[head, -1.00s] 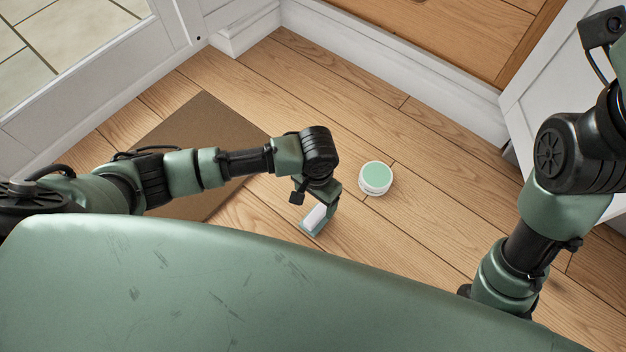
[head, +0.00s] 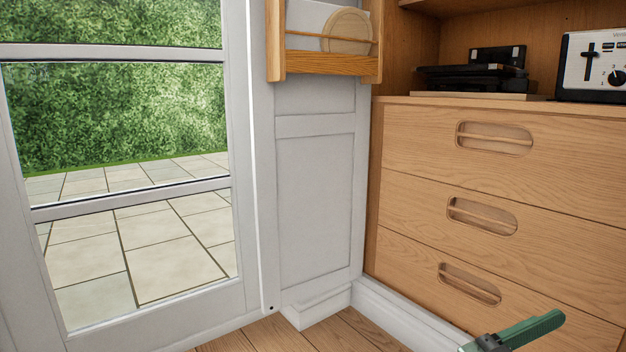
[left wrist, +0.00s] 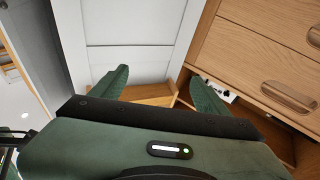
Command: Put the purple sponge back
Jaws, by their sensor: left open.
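I see no purple sponge in either current view. My left gripper (left wrist: 160,95) is open in the left wrist view, its two dark green fingers spread apart with nothing between them. A white door panel and a wooden rack or shelf edge (left wrist: 150,94) lie beyond the fingers; that view appears upside down. In the head view, a green finger and black block at the bottom right appear to be part of my left gripper (head: 515,335), in front of the drawers. A wooden rack (head: 325,66) on the white panel holds a round wooden board and a white item. My right gripper is out of view.
Wooden drawers (head: 490,200) with recessed handles fill the right side. Above them stand a black appliance (head: 475,75) and a white toaster-like appliance (head: 595,65). A glazed door (head: 120,190) is at the left. Some bare floor (head: 320,330) shows below.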

